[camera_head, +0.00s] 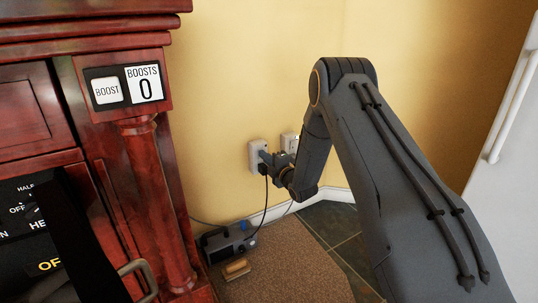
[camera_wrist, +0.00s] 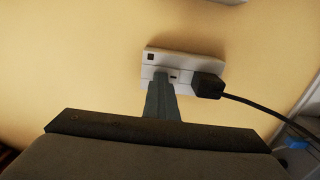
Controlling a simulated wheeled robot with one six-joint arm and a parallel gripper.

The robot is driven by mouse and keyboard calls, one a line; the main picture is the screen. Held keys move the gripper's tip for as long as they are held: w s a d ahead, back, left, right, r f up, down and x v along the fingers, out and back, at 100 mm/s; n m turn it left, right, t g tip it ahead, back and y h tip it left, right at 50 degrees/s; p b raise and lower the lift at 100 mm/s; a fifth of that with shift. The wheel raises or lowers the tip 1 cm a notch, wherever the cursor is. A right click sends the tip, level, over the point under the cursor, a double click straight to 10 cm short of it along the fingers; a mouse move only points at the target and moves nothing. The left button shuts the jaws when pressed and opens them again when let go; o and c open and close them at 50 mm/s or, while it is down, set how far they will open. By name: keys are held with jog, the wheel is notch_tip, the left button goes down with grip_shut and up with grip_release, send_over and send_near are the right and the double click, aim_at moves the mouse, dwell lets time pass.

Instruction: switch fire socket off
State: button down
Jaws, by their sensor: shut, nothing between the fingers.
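A white wall socket (camera_head: 257,150) is on the yellow wall right of the red wooden fireplace. It shows larger in the wrist view (camera_wrist: 184,60), with a black plug (camera_wrist: 207,86) in its right part and a small dark square at its left end. My gripper (camera_head: 264,157) is shut and empty. In the wrist view its fingertips (camera_wrist: 162,78) are at the socket's face, just left of the plug. They cover part of the face, so the switch position cannot be read. Whether they touch it, I cannot tell.
A second white socket (camera_head: 290,142) is to the right. A black cable (camera_head: 265,205) hangs to a dark device (camera_head: 228,242) on the floor. The red fireplace (camera_head: 150,190) stands left, with a BOOST panel (camera_head: 126,88). A white door or appliance (camera_head: 510,150) is at right.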

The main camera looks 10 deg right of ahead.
jog(key=shift+w+d+r, duration=0.15)
jog(key=shift+w+r, duration=0.2)
jog(key=shift+r, duration=0.2)
jog(key=shift+a+f, duration=0.1)
jog(key=shift+a, duration=0.15)
jog(key=p+v, duration=0.6)
jog(key=v, duration=0.8)
jog(key=shift+s, duration=0.3)
jog(key=shift+d, duration=0.15)
